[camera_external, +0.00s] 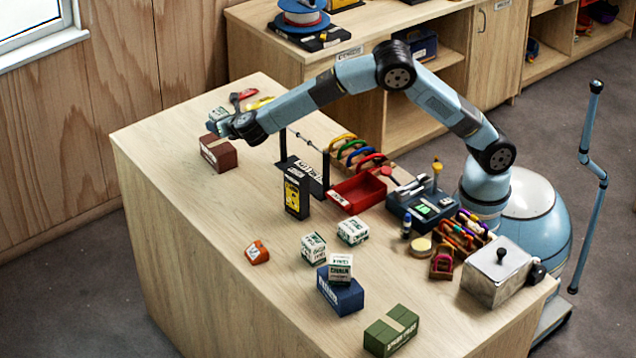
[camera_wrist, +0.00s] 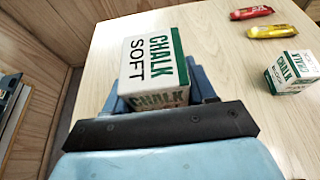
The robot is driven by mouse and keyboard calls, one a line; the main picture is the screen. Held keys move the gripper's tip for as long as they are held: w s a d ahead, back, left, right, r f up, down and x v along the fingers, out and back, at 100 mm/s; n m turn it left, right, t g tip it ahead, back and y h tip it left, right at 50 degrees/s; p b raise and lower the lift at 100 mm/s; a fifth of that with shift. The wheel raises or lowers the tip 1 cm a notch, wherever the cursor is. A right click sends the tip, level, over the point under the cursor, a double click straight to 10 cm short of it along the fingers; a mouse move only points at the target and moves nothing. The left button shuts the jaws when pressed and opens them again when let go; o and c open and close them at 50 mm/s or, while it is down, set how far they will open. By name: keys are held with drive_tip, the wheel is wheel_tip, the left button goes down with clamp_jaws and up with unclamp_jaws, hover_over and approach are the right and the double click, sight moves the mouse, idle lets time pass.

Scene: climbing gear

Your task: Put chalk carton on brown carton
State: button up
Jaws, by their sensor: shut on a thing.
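A white and green chalk carton (camera_wrist: 152,62), lettered CHALK SOFT, is between the blue fingers of my gripper (camera_wrist: 165,85) in the wrist view. My gripper (camera_external: 228,127) is shut on it. In the external view the gripper is at the far left end of the table, just above and behind the brown carton (camera_external: 218,154). The brown carton sits on the table with a pale label on its side. The held carton is largely hidden there, and I cannot tell its exact gap to the brown carton. The brown carton is not visible in the wrist view.
Another chalk carton (camera_wrist: 293,72) stands on the table near red (camera_wrist: 250,12) and yellow (camera_wrist: 279,31) items. A black rack (camera_external: 303,172) and a black-yellow box (camera_external: 297,192) stand to the right. Several more cartons stand nearer the front. Table left of the brown carton is clear.

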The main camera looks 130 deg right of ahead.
sight(217, 143)
drive_tip(key=shift+w+d+f, duration=0.25)
drive_tip(key=shift+w+f, duration=0.2)
drive_tip(key=shift+f, duration=0.15)
wheel_tip(217, 143, down, 3)
drive_tip(key=shift+w+d+f, duration=0.1)
drive_tip(key=shift+f, duration=0.1)
drive_tip(key=o, duration=1.1)
